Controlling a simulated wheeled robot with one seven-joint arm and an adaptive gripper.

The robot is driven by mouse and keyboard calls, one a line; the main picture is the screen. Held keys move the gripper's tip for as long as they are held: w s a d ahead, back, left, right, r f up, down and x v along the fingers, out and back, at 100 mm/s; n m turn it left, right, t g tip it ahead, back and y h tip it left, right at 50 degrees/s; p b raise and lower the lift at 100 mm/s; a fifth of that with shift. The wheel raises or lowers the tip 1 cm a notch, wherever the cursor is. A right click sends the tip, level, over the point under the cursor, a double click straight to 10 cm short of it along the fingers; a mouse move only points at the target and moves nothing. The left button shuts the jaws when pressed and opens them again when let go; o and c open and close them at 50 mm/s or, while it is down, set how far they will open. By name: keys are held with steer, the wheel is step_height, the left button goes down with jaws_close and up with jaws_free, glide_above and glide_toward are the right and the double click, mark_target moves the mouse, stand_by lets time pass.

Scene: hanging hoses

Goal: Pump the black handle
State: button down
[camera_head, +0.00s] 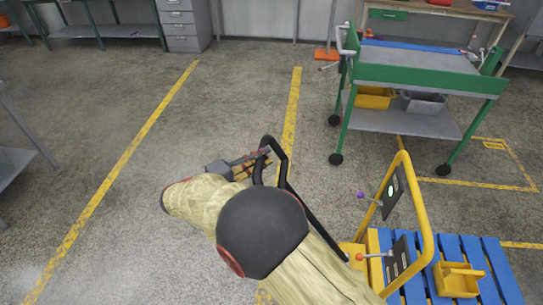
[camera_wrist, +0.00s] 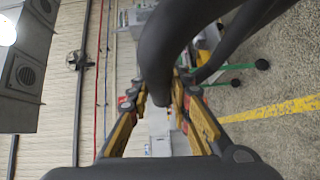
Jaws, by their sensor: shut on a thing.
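The black handle (camera_head: 284,158) is a looped tube on a long black bar. The bar slants down to the right, toward a yellow wheeled machine. My gripper (camera_head: 262,161) is at the left side of the loop, shut on its tube. In the wrist view the black tube (camera_wrist: 168,45) is large and close, passing between the yellow fingers of my gripper (camera_wrist: 161,98). My arm hides part of the bar and its lower end.
The yellow machine's frame (camera_head: 427,215) carries levers with a purple knob (camera_head: 361,195) and an orange knob (camera_head: 359,257). A blue slatted pallet (camera_head: 496,270) holds a yellow bin (camera_head: 457,281). A green cart (camera_head: 420,75) stands behind. Floor at left is clear.

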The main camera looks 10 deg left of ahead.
steer(key=shift+a+f, duration=0.15)
steer(key=shift+a, duration=0.15)
steer(key=c, duration=1.6)
jaws_free()
steer(key=v, duration=1.2)
